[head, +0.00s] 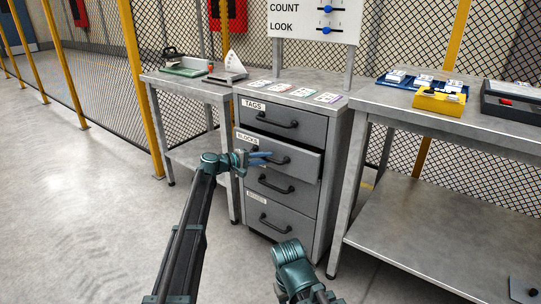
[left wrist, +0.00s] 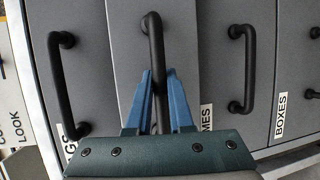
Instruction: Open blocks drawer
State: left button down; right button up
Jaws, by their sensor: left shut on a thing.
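The blocks drawer (head: 300,160) is the second from the top in a grey drawer cabinet. Its front stands a little forward of the drawers above and below, with a dark gap at its right edge. Its black handle (left wrist: 155,50) passes between the blue fingers of my left gripper (head: 262,158), which is shut on it. The left wrist view shows the fingers (left wrist: 158,95) on either side of the handle bar. The BLOCKS label (head: 247,140) is partly hidden by my gripper. A teal part of my other arm shows at bottom centre; its gripper is not visible.
The tags drawer (head: 285,121) above and the boxes drawer (head: 280,217) at the bottom are shut. A table with trays (head: 440,101) stands right, a smaller bench (head: 185,92) left. Cards (head: 292,90) lie on the cabinet top. The floor (head: 90,200) in front is clear.

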pick_arm(q)
jog(key=s+a, duration=0.8)
jog(key=s, duration=0.3)
jog(key=s+a, duration=0.8)
jog(key=s, duration=0.3)
jog(key=shift+s, duration=0.15)
jog(key=shift+a, duration=0.1)
jog(key=c, duration=0.8)
grip_release()
jog(key=p+v, duration=0.2)
jog(key=v, duration=1.1)
jog(key=shift+s+a+p, duration=0.2)
jog(key=shift+a+p, duration=0.1)
jog(key=shift+a, duration=0.05)
jog(key=shift+d, duration=0.1)
